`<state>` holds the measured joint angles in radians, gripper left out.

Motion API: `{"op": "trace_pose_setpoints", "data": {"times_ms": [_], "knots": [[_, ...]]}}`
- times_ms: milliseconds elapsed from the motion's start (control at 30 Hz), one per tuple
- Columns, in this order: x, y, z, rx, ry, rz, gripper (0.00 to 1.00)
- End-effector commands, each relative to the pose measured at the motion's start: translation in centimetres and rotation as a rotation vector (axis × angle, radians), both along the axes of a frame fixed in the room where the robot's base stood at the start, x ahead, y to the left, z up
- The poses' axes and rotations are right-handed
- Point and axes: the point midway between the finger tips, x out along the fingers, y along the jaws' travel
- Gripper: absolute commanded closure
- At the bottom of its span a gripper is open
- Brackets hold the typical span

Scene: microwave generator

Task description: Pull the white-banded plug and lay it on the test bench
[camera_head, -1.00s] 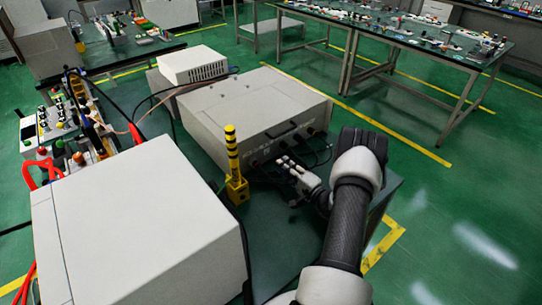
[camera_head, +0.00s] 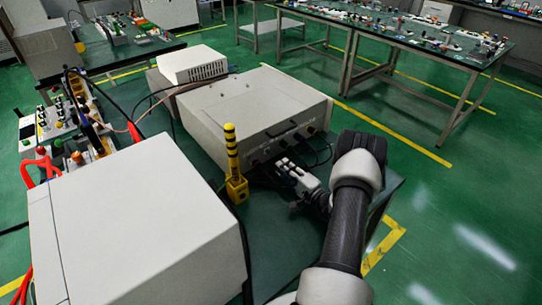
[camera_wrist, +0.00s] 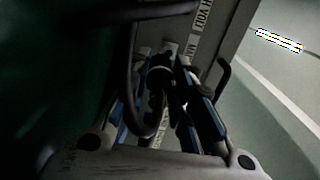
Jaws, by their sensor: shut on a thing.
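My gripper (camera_wrist: 168,92) is shut on a dark plug (camera_wrist: 160,76) that shows a pale band in the wrist view. The blue-lined fingers lie on both sides of it, in front of a labelled panel. I cannot tell whether the plug's tip is still in its socket. In the head view my gripper (camera_head: 284,166) is low at the front panel of the large grey generator (camera_head: 250,105), and the plug is hidden there. The test bench (camera_head: 285,245) is the dark green top under the generator, with bare surface in front of it.
A yellow-and-black striped post (camera_head: 231,155) stands left of my gripper. A large pale box (camera_head: 135,215) fills the near left. Dark cables (camera_head: 318,155) hang by the generator's front, and one loops close to the fingers in the wrist view. The bench's right edge is near my arm.

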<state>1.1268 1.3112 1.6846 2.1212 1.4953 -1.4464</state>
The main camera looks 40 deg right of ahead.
Motion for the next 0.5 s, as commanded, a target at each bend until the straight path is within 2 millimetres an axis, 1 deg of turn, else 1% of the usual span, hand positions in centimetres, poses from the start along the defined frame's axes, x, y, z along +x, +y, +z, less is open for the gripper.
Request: {"op": "trace_pose_setpoints", "data": {"times_ms": [267, 300, 500], "knots": [[0.01, -0.01, -0.9, -0.001, -0.001, 0.0, 1.0], [0.01, -0.02, -0.79, -0.001, -0.001, 0.0, 0.76], [0.01, -0.01, -0.78, -0.001, 0.0, 0.0, 0.62]]}}
